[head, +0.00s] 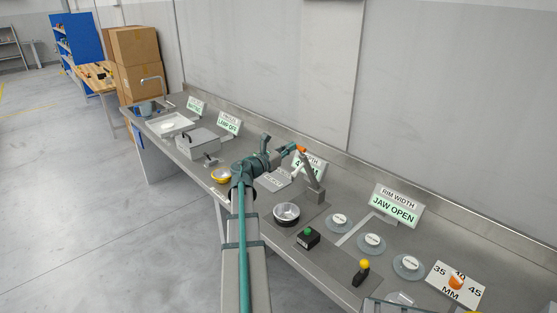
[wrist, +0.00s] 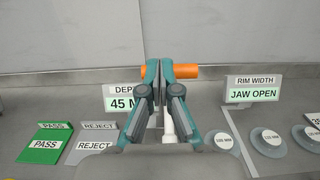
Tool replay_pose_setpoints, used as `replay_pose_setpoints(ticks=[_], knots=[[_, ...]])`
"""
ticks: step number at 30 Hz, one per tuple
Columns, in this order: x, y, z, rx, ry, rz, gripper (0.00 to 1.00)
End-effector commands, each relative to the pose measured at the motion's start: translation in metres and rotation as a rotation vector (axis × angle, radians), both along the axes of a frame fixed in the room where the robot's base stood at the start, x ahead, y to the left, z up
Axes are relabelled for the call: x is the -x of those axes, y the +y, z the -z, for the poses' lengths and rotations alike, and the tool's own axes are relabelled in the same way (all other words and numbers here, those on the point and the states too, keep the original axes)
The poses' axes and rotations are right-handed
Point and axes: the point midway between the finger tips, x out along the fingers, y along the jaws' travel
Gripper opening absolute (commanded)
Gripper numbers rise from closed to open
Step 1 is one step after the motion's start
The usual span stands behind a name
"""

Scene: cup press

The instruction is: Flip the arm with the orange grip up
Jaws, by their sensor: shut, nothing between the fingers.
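The orange grip (head: 301,149) sits at the top of a grey arm (head: 312,174), which rises from its base on the steel bench and leans up and away to the left. In the wrist view the orange grip (wrist: 187,71) lies crosswise behind the fingertips and shows on both sides of them. My gripper (head: 292,147) is at the grip's left in the head view. In the wrist view my gripper (wrist: 159,66) has its fingertips together, with nothing between them. Whether the fingers touch the grip cannot be told. The fingers hide the grip's middle.
A metal bowl (head: 286,212) stands below the arm, with a green-button box (head: 308,237) to its right. A JAW OPEN sign (head: 397,207), several round discs and a yellow-knobbed lever (head: 361,272) are farther right. PASS (wrist: 44,144) and REJECT plates lie left; a wall stands behind.

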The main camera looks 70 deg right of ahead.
Motion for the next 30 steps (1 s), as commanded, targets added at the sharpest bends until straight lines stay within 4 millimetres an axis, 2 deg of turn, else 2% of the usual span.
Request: replay_pose_setpoints(ticks=[3, 10, 30], knots=[[0.008, -0.017, -0.012, 0.001, 0.000, 0.001, 0.00], [0.018, -0.034, -0.021, 0.000, 0.001, 0.000, 0.00], [0.020, -0.036, -0.023, -0.002, -0.002, 0.000, 0.00]])
